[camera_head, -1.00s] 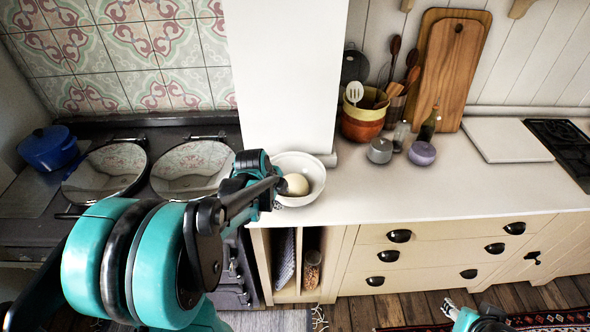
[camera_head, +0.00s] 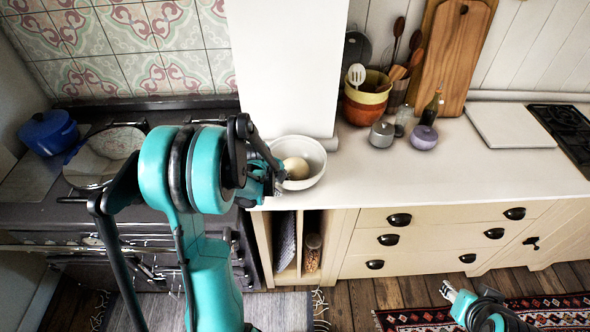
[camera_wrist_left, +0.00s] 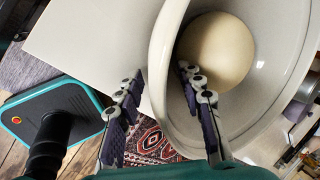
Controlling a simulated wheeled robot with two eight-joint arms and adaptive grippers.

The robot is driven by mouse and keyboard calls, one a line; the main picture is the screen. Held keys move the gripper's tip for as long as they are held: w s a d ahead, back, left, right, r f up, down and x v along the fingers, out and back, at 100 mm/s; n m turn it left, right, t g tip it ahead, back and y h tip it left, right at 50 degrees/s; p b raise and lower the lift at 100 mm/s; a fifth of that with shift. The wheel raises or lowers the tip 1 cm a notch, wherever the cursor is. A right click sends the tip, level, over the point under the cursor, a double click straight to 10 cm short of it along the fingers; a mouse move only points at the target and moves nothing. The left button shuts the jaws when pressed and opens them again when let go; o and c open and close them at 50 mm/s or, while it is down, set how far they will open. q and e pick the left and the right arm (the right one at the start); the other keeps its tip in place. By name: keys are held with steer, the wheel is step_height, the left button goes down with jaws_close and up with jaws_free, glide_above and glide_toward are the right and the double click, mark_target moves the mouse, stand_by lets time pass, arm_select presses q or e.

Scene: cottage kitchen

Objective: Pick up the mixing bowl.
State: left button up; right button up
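The white mixing bowl (camera_head: 316,160) stands upright near the counter's front edge. A cream, round ball (camera_head: 296,168) lies inside it. My left gripper (camera_head: 279,180) is at the bowl's left side, partly hidden by my own arm. In the left wrist view the bowl (camera_wrist_left: 168,60) fills the right half. The fingers of my left gripper (camera_wrist_left: 162,110) are spread apart, one outside the wall and one over the inside, with the rim between them. My right gripper (camera_head: 449,291) hangs low in front of the drawers, far from the bowl; its fingers are too small to judge.
A white wall block (camera_head: 282,70) rises just behind the bowl. Stacked bowls with utensils (camera_head: 365,104), a grey pot (camera_head: 382,134) and a lilac pot (camera_head: 425,138) stand farther right. The counter (camera_head: 400,175) right of the bowl is clear. The stove (camera_head: 30,215) is at left.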

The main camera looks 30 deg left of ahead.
arm_select(q)
steer(key=shift+s+r, duration=0.1)
jaws_close()
steer(key=shift+r, duration=0.1)
stand_by(0.3)
